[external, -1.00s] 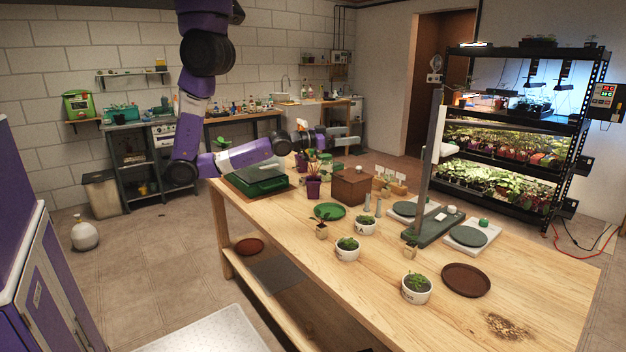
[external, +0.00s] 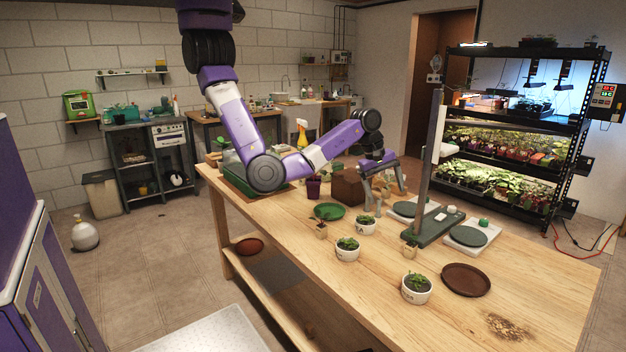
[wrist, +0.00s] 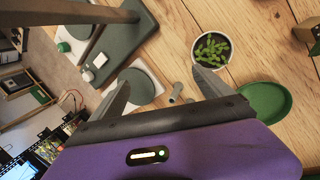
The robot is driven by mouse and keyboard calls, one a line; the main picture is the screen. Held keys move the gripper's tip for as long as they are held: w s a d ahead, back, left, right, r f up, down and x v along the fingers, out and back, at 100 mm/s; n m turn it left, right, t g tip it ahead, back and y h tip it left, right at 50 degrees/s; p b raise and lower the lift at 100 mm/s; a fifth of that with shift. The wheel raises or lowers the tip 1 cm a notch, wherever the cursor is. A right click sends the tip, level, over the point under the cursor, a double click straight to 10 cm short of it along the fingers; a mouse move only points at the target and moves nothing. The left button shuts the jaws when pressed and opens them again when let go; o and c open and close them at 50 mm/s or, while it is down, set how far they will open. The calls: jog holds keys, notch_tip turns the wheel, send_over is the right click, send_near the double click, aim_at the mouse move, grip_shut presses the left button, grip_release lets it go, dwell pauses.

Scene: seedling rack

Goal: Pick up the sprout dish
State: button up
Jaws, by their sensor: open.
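Three white dishes with green sprouts stand on the wooden table in the external view: one near the table's middle (external: 365,228), one to its front left (external: 347,254), and one further front right (external: 416,294). I cannot tell which one the task names. My gripper (external: 386,191) is open and empty, pointing down above the table, behind and right of the middle dish. In the wrist view, one sprout dish (wrist: 211,49) shows beyond the right fingertip, outside the gap between the fingers (wrist: 160,78). No finger appears to touch it.
A green saucer (external: 329,212) lies left of the middle dish. Two small grey cylinders (wrist: 176,92) stand close to the fingers. A dark upright stand (external: 428,190) and flat scales (external: 473,237) are on the right. A brown saucer (external: 466,280) lies front right.

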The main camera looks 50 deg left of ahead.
aim_at(366, 220)
jog(key=s+n+g, duration=0.1)
jog(key=s, duration=0.1)
jog(key=s+a+f+n+g, duration=0.1)
jog(key=s, duration=0.1)
jog(key=s+a+f+n+g+y, duration=0.1)
jog(key=s, duration=0.1)
jog(key=shift+s+a+f, duration=0.1)
jog(key=shift+s+f, duration=0.05)
jog(key=shift+s, duration=0.05)
jog(key=shift+s+f+g, duration=0.15)
jog(key=shift+g, duration=0.15)
notch_tip(366, 220, down, 2)
jog(key=shift+f+b, duration=0.2)
jog(key=shift+b, duration=0.25)
jog(key=shift+d+f+p, duration=0.15)
jog(key=shift+f+p, duration=0.15)
jog(key=shift+f, duration=1)
jog(key=shift+d+f+p, duration=0.1)
jog(key=shift+f+p, duration=0.2)
jog(key=shift+f, duration=0.95)
jog(key=c, duration=1.5)
jog(key=shift+c, duration=0.2)
jog(key=shift+r, duration=0.1)
notch_tip(366, 220, up, 20)
jog(key=p, duration=0.5)
